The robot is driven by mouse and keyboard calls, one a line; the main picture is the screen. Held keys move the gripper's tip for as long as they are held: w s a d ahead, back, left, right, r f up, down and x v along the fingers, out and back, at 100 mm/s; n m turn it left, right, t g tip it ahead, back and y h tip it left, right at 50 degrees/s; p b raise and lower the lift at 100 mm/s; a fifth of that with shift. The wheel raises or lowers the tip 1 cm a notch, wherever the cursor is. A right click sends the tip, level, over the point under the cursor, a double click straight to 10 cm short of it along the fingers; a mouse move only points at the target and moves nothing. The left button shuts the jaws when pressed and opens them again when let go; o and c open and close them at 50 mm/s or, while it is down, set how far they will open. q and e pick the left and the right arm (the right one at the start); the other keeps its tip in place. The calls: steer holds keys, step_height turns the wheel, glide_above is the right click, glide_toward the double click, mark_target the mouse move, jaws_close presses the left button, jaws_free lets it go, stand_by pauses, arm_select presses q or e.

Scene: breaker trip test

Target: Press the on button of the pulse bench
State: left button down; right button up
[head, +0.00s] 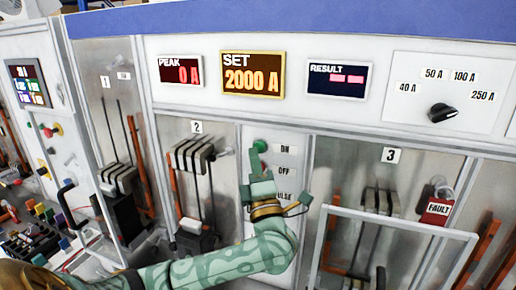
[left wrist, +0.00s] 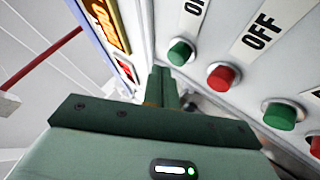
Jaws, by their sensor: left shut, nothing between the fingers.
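The pulse bench's control strip (head: 285,205) carries the labels ON, OFF and PULSE. The green on button (head: 260,146) sits beside the ON label; in the left wrist view it (left wrist: 181,51) stands out whole from the panel. The red OFF button (left wrist: 222,76) is beside it; in the head view my gripper hides it. My left gripper (head: 255,160) is shut and empty, its tips just below the on button in the head view. In the left wrist view its fingers (left wrist: 160,75) point toward the panel, left of the on button. I cannot tell any contact. My right gripper is not in view.
Displays above read PEAK 0 A, SET 2000 A (head: 252,75) and RESULT with dashes. A rotary dial (head: 442,112) is at right. Another green button (left wrist: 283,114) and a red one lie beyond OFF. A white frame (head: 400,222) stands before bay 3, with a red FAULT tag (head: 437,210).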

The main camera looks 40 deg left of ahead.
arm_select(q)
steer(key=s, duration=0.1)
steer(key=s+d+p, duration=0.1)
steer(key=s, duration=0.1)
steer(key=s+p, duration=0.1)
steer(key=shift+s+d, duration=0.25)
steer(key=shift+s, duration=0.1)
stand_by(0.8)
